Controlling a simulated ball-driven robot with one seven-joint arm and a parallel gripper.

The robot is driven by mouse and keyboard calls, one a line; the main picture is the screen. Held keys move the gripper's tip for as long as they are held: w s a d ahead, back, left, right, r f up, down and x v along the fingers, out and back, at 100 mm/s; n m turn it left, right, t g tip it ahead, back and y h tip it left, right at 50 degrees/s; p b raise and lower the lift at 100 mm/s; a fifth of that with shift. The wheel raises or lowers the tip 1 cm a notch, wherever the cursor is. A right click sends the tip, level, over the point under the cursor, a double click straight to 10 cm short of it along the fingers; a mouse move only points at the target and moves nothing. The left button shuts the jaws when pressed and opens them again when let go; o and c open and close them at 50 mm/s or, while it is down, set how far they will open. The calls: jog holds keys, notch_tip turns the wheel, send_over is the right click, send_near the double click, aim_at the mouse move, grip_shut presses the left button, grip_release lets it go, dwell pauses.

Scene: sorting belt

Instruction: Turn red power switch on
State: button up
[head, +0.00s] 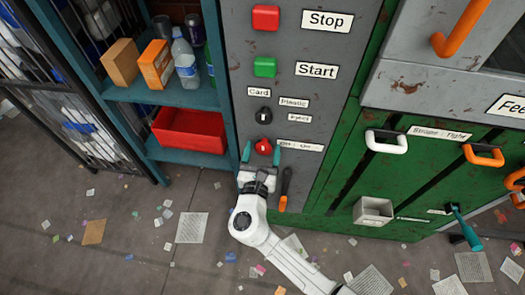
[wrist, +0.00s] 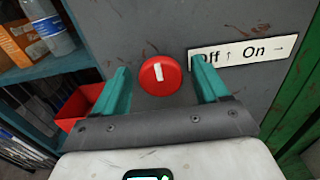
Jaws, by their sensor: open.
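The red power switch (head: 263,146) is a round knob low on the grey panel (head: 242,100). In the wrist view the red power switch (wrist: 160,75) has a white mark pointing nearly straight up. A label (wrist: 243,50) reading "Off ↑ On →" is to its right. My gripper (head: 261,153) is open, with one teal finger on each side of the knob. In the wrist view my gripper (wrist: 163,88) frames the knob with a gap on both sides. I cannot tell how far the fingertips are from the panel.
Above the switch are a black knob (head: 263,115), a green Start button (head: 265,67) and a red Stop button (head: 265,18). An orange-handled tool (head: 285,188) hangs beside my gripper. Left is a teal shelf (head: 165,96) with a red bin (head: 190,130). Litter covers the floor.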

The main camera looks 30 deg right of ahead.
jog(key=shift+c, duration=0.3)
jog(key=c, duration=1)
jog(key=shift+o, duration=0.2)
jog(key=shift+b, duration=0.3)
jog(key=m+b, duration=0.3)
jog(key=shift+f+m, duration=0.25)
jog(key=shift+m, duration=0.15)
jog(key=m+b, duration=0.2)
jog(key=b, duration=0.1)
jog(key=m+b, duration=0.2)
jog(key=m, duration=0.1)
jog(key=shift+s+d+f+m+b, duration=0.1)
jog(key=shift+d+m+b, duration=0.05)
jog(key=shift+m+b, duration=0.2)
jog(key=m+b, duration=0.4)
jog(key=shift+b, duration=0.4)
jog(key=shift+m+b, duration=1.9)
jog(key=shift+m, duration=0.35)
